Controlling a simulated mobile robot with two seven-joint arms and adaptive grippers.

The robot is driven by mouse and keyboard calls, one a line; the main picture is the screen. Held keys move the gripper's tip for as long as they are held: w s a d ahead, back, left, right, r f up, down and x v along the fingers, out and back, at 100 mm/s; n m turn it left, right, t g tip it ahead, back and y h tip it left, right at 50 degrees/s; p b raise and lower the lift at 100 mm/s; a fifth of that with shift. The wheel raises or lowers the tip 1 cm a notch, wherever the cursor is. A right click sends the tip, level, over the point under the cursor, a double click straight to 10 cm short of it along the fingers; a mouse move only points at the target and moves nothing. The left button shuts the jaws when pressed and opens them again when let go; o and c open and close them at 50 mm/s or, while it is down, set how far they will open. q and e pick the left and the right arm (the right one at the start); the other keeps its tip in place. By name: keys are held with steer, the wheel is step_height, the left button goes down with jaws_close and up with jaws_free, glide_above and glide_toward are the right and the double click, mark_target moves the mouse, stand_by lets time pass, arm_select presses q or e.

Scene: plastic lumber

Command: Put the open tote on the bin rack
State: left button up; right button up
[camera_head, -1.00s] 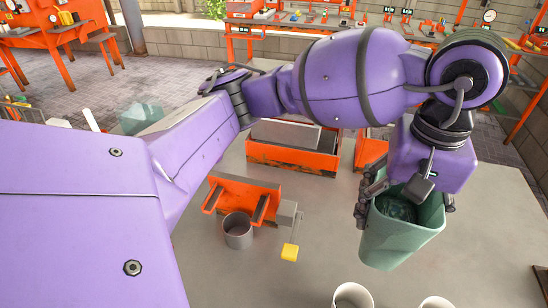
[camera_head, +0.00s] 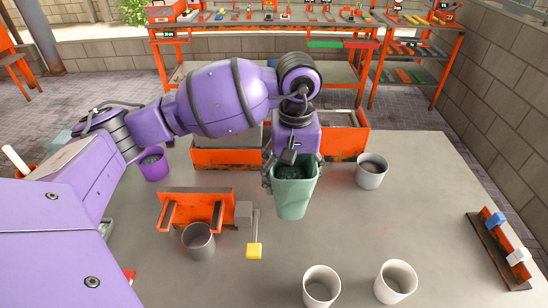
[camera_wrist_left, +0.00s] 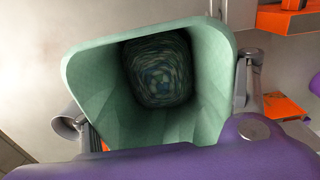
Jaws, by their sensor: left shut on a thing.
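The open tote is a green, tapered bin (camera_head: 294,200), with a dark patterned inside visible through its mouth. My left gripper (camera_head: 292,175) is shut on it, one finger on each side, and holds it roughly upright above the table. The wrist view shows the tote's open mouth (camera_wrist_left: 90,75) between the fingers (camera_wrist_left: 160,100). An orange bracket-like stand (camera_head: 196,193) on the table to the left may be the bin rack; I cannot tell for sure. My right gripper is not in view.
Orange boxes (camera_head: 228,158) stand behind the tote. A grey cup (camera_head: 371,172), two pale cups (camera_head: 321,284) (camera_head: 396,281), a dark grey cup (camera_head: 198,240) and a purple cup (camera_head: 153,165) surround it. The table's right middle is clear.

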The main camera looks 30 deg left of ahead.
arm_select(q)
steer(key=shift+w+a+f, duration=0.3)
steer(key=shift+f, duration=0.1)
steer(key=shift+w+a+f, duration=0.1)
steer(key=shift+a+f, duration=0.05)
steer(key=shift+f, duration=0.8)
steer(key=shift+w+a+f, duration=0.1)
steer(key=shift+f, duration=0.8)
steer(key=shift+f, duration=0.2)
steer(key=o, duration=1.7)
